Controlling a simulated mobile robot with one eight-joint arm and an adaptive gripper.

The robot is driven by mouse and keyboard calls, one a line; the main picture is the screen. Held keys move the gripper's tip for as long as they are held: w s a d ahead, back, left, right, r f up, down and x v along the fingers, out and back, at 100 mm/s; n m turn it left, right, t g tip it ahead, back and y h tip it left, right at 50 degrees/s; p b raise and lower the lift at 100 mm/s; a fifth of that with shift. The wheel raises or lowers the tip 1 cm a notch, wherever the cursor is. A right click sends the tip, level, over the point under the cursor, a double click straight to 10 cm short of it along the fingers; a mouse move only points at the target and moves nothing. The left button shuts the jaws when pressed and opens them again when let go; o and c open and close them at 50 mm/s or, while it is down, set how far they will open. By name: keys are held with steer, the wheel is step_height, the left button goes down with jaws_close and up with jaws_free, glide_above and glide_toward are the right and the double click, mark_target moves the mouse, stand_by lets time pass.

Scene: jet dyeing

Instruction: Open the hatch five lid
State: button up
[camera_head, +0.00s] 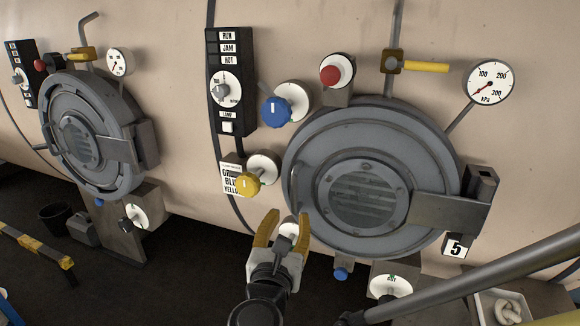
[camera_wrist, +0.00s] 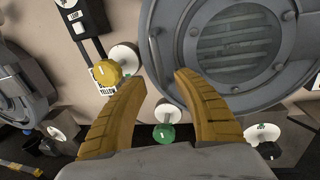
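The hatch five lid (camera_head: 310,145) is a round grey door with a slatted round window, closed against the tank wall; it also fills the upper right of the wrist view (camera_wrist: 185,75). My gripper (camera_head: 288,218) is open and empty, just left of and below the lid. In the wrist view a green knob (camera_wrist: 163,135) on a white disc shows between my fingers, apart from them. In the head view my gripper hides most of this knob.
Around the lid are a yellow knob (camera_head: 248,184), a blue knob (camera_head: 275,111), a red knob (camera_head: 330,75), a yellow-handled valve (camera_head: 425,66) and a pressure gauge (camera_head: 489,83) reading low. A dial (camera_head: 391,285) sits below. Another hatch (camera_head: 75,135) is at left. A grey rail crosses lower right.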

mark_target(294, 194)
steer(key=w+b, duration=0.1)
steer(key=w, duration=0.2)
steer(key=w+d, duration=0.1)
steer(key=w, duration=0.3)
steer(key=w+b, duration=0.1)
steer(key=w, duration=0.2)
steer(key=shift+w+d+r+b, duration=0.15)
steer(key=shift+d+b, duration=0.05)
steer(key=shift+b, duration=0.15)
jaws_close()
